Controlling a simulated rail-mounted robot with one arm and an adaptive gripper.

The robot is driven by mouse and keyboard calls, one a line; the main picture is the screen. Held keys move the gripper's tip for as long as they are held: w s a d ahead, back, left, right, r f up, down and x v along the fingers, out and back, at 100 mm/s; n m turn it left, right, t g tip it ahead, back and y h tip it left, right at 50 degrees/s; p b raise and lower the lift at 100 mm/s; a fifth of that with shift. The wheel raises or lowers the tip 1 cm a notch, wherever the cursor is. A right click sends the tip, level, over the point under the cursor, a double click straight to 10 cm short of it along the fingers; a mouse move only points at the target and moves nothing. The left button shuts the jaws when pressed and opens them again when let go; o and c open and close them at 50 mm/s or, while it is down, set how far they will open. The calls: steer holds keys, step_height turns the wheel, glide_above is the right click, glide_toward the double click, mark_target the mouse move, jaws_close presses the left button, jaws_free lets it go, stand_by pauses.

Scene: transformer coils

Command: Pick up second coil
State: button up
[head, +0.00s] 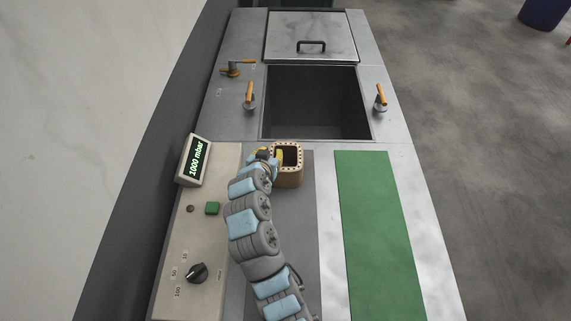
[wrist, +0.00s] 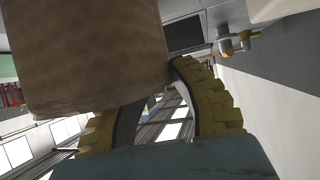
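One coil (head: 288,178) shows, a tan, squarish ring with a dark opening and small dots around its top rim. It is at the upper end of the grey strip, just in front of the open tank. In the wrist view the coil (wrist: 95,55) fills the upper left and hides the tip of the left finger. The right fingertip is close to the coil's right edge. My gripper's fingers (wrist: 153,90) are spread at their bases; whether they clamp the coil wall is unclear.
The open tank (head: 315,102) lies behind the coil, with a closed lid (head: 311,37) beyond it and orange-handled levers (head: 381,97) around it. A green strip (head: 378,230) at right is empty. A control panel (head: 215,240) with a display (head: 195,160) reading 1000 mbar is at left.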

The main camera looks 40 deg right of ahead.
jaws_close()
steer(key=shift+r, duration=0.1)
steer(key=shift+r, duration=0.15)
steer(key=r, duration=0.3)
steer(key=shift+s+a+r+p, duration=0.1)
steer(key=shift+s+r+p, duration=0.1)
steer(key=shift+p, duration=0.2)
steer(key=s+a+r+p, duration=0.3)
steer(key=s+a+r, duration=0.3)
steer(key=s+r, duration=0.3)
steer(key=s, duration=0.3)
steer(key=shift+p, duration=0.3)
